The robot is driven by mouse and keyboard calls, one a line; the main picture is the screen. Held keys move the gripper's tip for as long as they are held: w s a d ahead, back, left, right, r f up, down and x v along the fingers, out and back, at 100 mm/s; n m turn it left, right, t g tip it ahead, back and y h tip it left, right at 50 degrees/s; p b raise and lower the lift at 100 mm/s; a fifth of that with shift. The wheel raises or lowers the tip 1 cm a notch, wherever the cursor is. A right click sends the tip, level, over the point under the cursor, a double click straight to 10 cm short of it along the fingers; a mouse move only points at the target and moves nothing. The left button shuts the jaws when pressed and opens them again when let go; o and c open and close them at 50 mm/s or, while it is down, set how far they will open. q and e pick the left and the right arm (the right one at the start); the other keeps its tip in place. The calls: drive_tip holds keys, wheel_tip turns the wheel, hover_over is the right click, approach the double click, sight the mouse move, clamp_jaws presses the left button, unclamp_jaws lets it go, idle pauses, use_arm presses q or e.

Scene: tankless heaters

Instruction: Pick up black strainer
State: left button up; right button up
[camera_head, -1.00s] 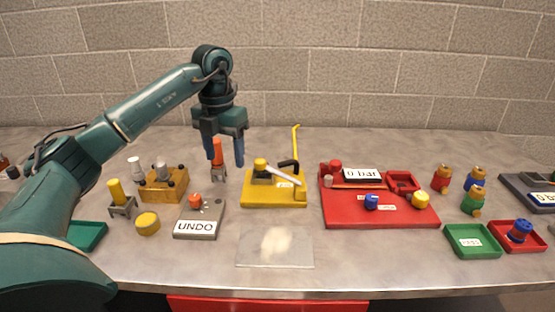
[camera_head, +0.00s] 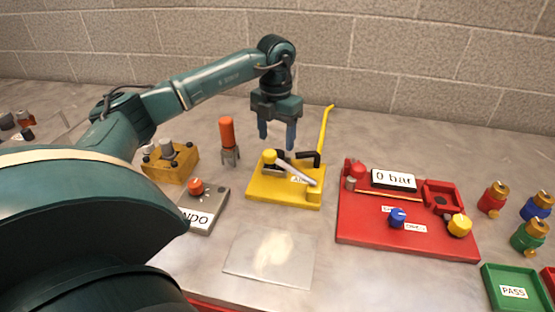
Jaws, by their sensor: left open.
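My left gripper (camera_head: 277,141) is open and empty, pointing down. It hangs over the back of the yellow fixture (camera_head: 268,194), which has a silver lever, a yellow knob and a black bent part (camera_head: 309,157) on it. I cannot tell for sure which thing is the black strainer. Small dark pieces (camera_head: 24,128) also lie at the far left of the bench. My right gripper is out of view.
An orange-handled tool (camera_head: 227,138) stands left of the yellow fixture. The UNDO box (camera_head: 207,218), wooden block (camera_head: 170,166) and clear sheet (camera_head: 268,258) are nearby. The red station (camera_head: 370,233) with a "0 bar" display, several coloured fittings and the green PASS tray (camera_head: 497,292) are right.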

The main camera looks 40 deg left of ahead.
sight(280, 154)
use_arm(q)
drive_tip(key=shift+w+a+f+p, duration=0.15)
drive_tip(key=shift+f+p, duration=0.1)
drive_tip(key=shift+f, duration=1.2)
drive_tip(key=shift+w+d+f+p, duration=0.1)
drive_tip(key=shift+f+p, duration=0.15)
drive_tip(key=shift+f, duration=1.2)
drive_tip(key=c, duration=1.2)
